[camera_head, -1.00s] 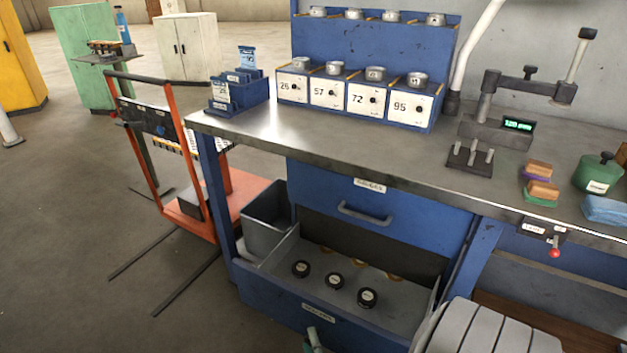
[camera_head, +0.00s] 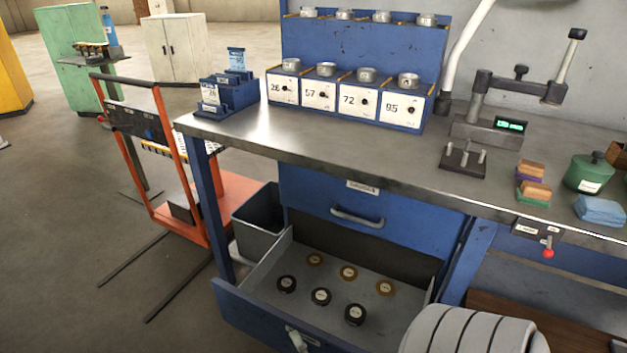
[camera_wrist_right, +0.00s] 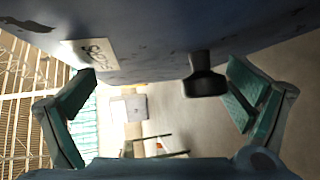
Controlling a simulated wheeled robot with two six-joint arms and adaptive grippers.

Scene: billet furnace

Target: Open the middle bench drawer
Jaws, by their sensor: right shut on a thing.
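The blue bench has a closed upper drawer (camera_head: 370,207) with a grey bar handle. The drawer below it (camera_head: 265,320) is pulled well out. Inside lie several black round pieces and several brass-coloured rings. My right gripper (camera_head: 298,342) is at this open drawer's front, at the bottom edge of the head view, mostly cut off. The right wrist view shows its teal fingers (camera_wrist_right: 163,88) on either side of a dark handle part (camera_wrist_right: 204,78) under the blue drawer front. It is shut on the drawer handle. My left gripper is out of view.
A grey bin (camera_head: 260,222) stands left of the drawer. An orange cart (camera_head: 180,205) is beyond it. The benchtop (camera_head: 330,150) carries numbered boxes, a stand with a green display (camera_head: 510,125) and blocks. Open floor lies at the lower left.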

